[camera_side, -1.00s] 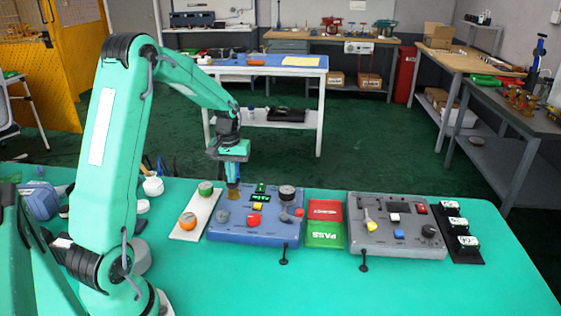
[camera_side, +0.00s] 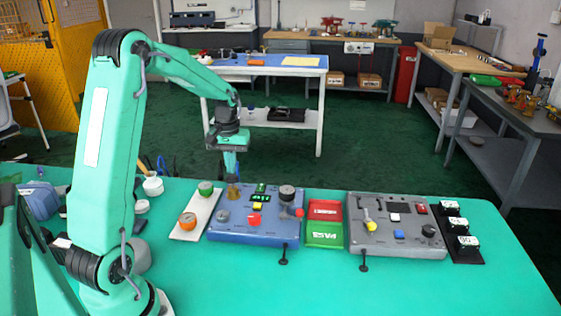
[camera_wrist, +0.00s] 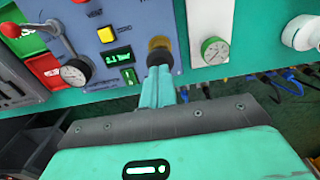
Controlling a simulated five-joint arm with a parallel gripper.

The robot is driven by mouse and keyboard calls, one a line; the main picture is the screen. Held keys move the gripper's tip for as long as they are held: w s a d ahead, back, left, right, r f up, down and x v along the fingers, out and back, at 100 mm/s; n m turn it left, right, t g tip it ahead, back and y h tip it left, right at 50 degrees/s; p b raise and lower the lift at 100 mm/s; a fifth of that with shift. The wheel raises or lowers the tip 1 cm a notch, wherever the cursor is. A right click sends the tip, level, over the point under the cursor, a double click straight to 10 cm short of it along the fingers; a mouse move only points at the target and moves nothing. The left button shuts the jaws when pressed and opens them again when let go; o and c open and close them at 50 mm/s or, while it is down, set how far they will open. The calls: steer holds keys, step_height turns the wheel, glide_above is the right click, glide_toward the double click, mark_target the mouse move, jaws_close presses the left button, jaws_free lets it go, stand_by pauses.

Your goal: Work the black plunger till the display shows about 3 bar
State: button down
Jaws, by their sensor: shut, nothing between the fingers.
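The blue valve positioner box (camera_side: 270,232) stands on the green table, with its panel also in the wrist view (camera_wrist: 98,18). Its small green-lit display (camera_wrist: 118,57) seems to read about 2.1, though the digits are blurred. A dark plunger with a brass-coloured collar (camera_wrist: 158,48) stands at the panel's edge; the brass part also shows in the side view (camera_side: 233,193). My gripper (camera_wrist: 158,72) is shut and empty, its fingertips right at the plunger's top. I cannot tell whether they touch it. The fingers hide part of the plunger.
A white plate with a green-rimmed gauge (camera_wrist: 214,50) lies beside the box. A grey control box (camera_side: 397,245) stands to the right, past red and green trays (camera_side: 324,234).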

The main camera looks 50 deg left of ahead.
mark_target(232, 177)
steer(key=shift+f, duration=0.2)
steer(key=shift+f, duration=1.45)
stand_by(2.3)
steer(key=shift+r, duration=1.65)
steer(key=shift+r, duration=0.2)
steer(key=shift+r, duration=2.3)
